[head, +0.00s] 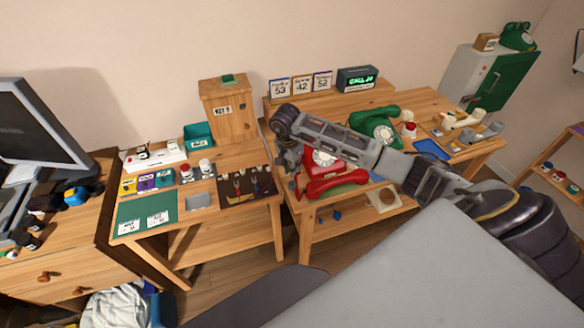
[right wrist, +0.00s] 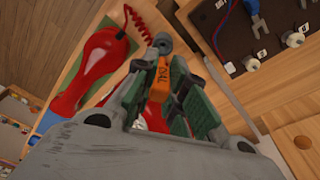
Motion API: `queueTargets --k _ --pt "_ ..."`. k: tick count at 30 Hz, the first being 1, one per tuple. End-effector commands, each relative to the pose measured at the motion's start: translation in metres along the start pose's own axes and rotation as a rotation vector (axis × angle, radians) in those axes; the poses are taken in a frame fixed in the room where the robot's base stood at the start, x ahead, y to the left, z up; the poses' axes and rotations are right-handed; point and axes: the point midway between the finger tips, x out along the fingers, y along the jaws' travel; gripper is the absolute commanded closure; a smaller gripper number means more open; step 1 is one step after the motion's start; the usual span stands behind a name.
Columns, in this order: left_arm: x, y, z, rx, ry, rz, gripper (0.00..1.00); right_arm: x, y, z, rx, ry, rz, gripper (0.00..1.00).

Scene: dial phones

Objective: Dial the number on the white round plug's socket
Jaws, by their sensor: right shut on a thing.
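My right gripper (head: 288,160) reaches in from the right, over the left side of the red phone (head: 324,160). In the right wrist view its green-padded fingers (right wrist: 165,85) are shut on an orange piece (right wrist: 158,78) with small dark lettering. The red handset (head: 338,183) lies off the phone, at its front; it also shows in the right wrist view (right wrist: 88,65) with its coiled cord. My gripper hides part of the dial. The dark socket board (head: 245,186) lies left of the phone, with plugs and round white parts; I cannot tell which is the white round plug. My left gripper is not in view.
A green phone (head: 376,126) stands behind my arm. Number cards (head: 302,86) and a lit display (head: 357,79) stand on the back shelf. A wooden box (head: 228,112) is at the back of the left desk. A monitor (head: 35,125) stands far left.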

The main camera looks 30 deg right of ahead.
Motion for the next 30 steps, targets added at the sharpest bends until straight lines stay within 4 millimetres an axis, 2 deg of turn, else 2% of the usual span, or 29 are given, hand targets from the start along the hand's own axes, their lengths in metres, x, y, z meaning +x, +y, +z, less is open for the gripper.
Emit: queueTargets --k 8,21,30 --pt "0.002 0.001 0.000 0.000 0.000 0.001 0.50 0.004 0.000 0.001 0.000 0.000 0.000 0.97" --pt "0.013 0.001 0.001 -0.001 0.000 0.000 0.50 0.026 0.000 0.004 0.000 -0.001 0.000 0.97" --pt "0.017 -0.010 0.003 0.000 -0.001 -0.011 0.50 0.034 0.000 0.004 0.001 0.000 0.000 0.97"
